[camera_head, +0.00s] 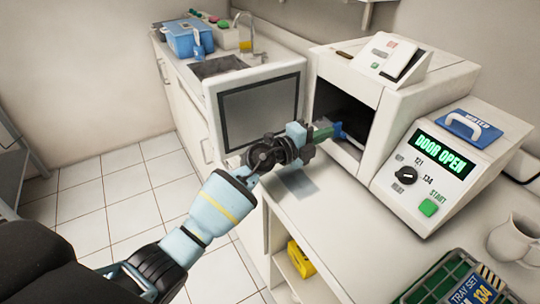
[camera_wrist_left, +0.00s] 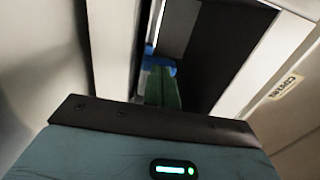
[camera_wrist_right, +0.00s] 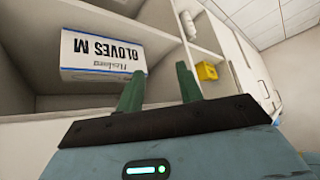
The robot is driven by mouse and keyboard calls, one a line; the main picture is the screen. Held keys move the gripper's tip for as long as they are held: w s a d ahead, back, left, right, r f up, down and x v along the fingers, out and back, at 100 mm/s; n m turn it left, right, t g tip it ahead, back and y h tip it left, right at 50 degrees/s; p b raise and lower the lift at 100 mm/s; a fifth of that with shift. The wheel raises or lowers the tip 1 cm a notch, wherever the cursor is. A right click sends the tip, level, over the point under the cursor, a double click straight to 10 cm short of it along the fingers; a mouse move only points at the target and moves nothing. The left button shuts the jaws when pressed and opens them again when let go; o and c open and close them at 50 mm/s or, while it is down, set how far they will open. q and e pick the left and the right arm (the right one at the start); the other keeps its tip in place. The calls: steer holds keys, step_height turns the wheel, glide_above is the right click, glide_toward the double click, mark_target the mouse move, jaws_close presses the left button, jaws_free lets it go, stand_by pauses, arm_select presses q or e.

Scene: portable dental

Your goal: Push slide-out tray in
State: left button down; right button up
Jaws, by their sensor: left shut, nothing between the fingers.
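The slide-out tray is mostly hidden in the dark chamber of the white sterilizer (camera_head: 395,110). A blue part, which looks like the tray's handle (camera_head: 339,131), shows at the chamber mouth. My left gripper (camera_head: 326,132) is shut and empty, its green fingertips at the blue part; I cannot tell whether they touch. In the left wrist view the shut fingers (camera_wrist_left: 162,88) point into the chamber, with the blue part (camera_wrist_left: 158,66) just beyond them. The door (camera_head: 257,105) stands open to the left. My right gripper (camera_wrist_right: 158,85) is open and empty, seen only in its wrist view.
The control panel (camera_head: 443,155) reads DOOR OPEN. A green rack with a tray-set label (camera_head: 468,290) and a white jug (camera_head: 513,240) stand at the right. A glove box (camera_wrist_right: 102,57) sits on a shelf before my right gripper. A yellow item (camera_head: 301,260) lies below the counter.

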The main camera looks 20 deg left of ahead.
arm_select(q)
steer(key=shift+x, duration=1.05)
arm_select(e)
steer(key=shift+a+f, duration=0.1)
arm_select(q)
steer(key=shift+r, duration=0.25)
arm_select(e)
steer(key=shift+w+r, duration=0.25)
steer(key=shift+w, duration=0.05)
arm_select(q)
steer(key=shift+a, duration=0.15)
